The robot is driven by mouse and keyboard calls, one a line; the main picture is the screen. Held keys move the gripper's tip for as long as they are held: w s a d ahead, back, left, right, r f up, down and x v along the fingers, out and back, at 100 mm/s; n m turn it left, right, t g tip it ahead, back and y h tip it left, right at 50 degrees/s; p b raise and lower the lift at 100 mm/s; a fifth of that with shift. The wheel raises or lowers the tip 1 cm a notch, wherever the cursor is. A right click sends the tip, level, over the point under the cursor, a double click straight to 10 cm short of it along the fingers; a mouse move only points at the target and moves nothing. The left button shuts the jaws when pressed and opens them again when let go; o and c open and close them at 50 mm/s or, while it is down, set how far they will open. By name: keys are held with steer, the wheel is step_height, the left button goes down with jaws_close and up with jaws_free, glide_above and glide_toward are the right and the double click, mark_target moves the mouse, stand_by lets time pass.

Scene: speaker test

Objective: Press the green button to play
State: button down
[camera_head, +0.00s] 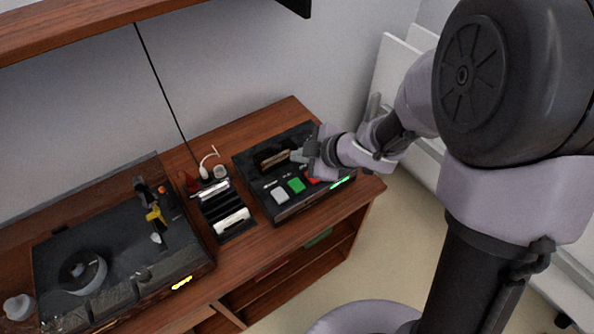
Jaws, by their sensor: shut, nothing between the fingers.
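The green button (297,185) is on top of a black box-shaped device (289,209) on the wooden cabinet. A white button (280,195) is to its left and a red button (311,179) to its right, partly hidden by my gripper. My gripper (296,156) is shut and empty. In the picture it is over the device, just above and behind the green button. I cannot tell its exact height over the device. A green light strip (341,183) shows at the device's front right edge.
A black holder (231,222) with white items stands left of the device. A turntable (110,270) fills the cabinet's left side. A wooden shelf (75,27) hangs above. A wall and white panels (394,70) are behind. Open floor (385,255) lies right of the cabinet.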

mark_target(300, 187)
step_height(300, 187, down, 8)
steer(key=b, duration=0.8)
steer(key=shift+f+b, duration=0.2)
steer(key=shift+b, duration=0.2)
steer(key=shift+f, duration=0.2)
stand_by(1.2)
steer(key=shift+f+b, duration=0.35)
steer(key=shift+f, duration=0.05)
steer(key=shift+f+b, duration=0.4)
steer(key=shift+f, duration=0.15)
stand_by(0.5)
steer(key=shift+r, duration=0.15)
steer(key=shift+r+p, duration=0.8)
steer(key=shift+p, duration=0.3)
